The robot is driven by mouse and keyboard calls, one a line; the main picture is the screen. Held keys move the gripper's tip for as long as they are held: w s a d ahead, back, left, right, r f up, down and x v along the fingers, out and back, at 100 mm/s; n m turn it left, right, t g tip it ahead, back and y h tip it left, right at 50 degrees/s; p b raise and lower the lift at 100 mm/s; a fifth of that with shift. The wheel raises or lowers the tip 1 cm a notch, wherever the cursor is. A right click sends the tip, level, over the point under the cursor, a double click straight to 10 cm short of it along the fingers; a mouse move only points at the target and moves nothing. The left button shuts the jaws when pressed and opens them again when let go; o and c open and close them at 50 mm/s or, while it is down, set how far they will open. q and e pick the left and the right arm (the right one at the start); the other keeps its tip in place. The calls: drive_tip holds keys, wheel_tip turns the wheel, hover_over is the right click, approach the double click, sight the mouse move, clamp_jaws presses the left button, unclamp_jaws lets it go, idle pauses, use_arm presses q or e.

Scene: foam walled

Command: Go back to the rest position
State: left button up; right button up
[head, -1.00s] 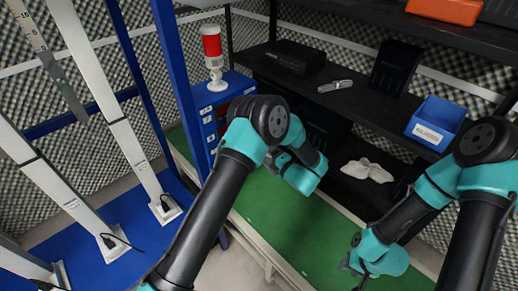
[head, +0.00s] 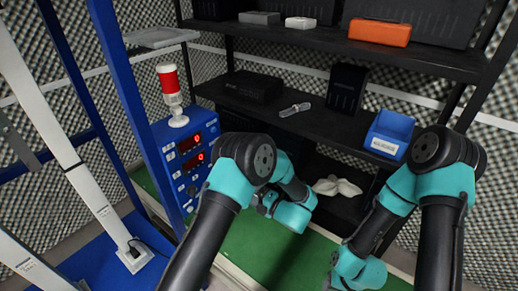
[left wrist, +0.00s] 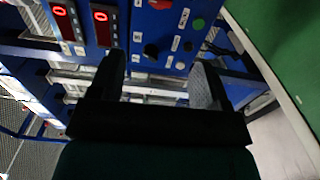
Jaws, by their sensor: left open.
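My left gripper (left wrist: 160,75) is open in the left wrist view. Its two dark fingers stand apart with nothing between them, in front of the blue control panel (left wrist: 150,30). In the head view my left gripper (head: 265,201) is mostly hidden behind my arm and wrist, over the green bench (head: 245,245) near the panel's right side. My right gripper (head: 330,284) shows only in small part at the bottom of the head view, below my teal wrist. Its fingers are too small to tell open from shut.
The blue panel carries red displays and a red-and-white beacon lamp (head: 169,85). Behind the bench, dark shelves (head: 320,122) hold a black box (head: 250,86), a blue bin (head: 390,131), an orange case (head: 380,33) and a white cloth (head: 337,187). White posts (head: 95,195) stand left.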

use_arm(q)
drive_tip(key=a+f+m+h, duration=1.1)
drive_tip(key=a+m, duration=0.1)
drive_tip(key=m, duration=0.3)
drive_tip(key=s+a+f+m+g+h, duration=0.1)
drive_tip(key=s+f+m+g+h, duration=0.1)
drive_tip(key=s, duration=0.6)
drive_tip(key=s+a+f+m+g+h, duration=0.2)
drive_tip(key=s+m+g+h, duration=0.1)
drive_tip(key=s+m, duration=0.3)
drive_tip(key=s+a+f+m+g+h, duration=0.1)
drive_tip(key=s+m+g+h, duration=0.2)
drive_tip(key=s, duration=0.8)
drive_tip(key=shift+a+f+m+g, duration=0.2)
drive_tip(key=shift+f+m+g, duration=0.25)
drive_tip(key=shift+m, duration=0.45)
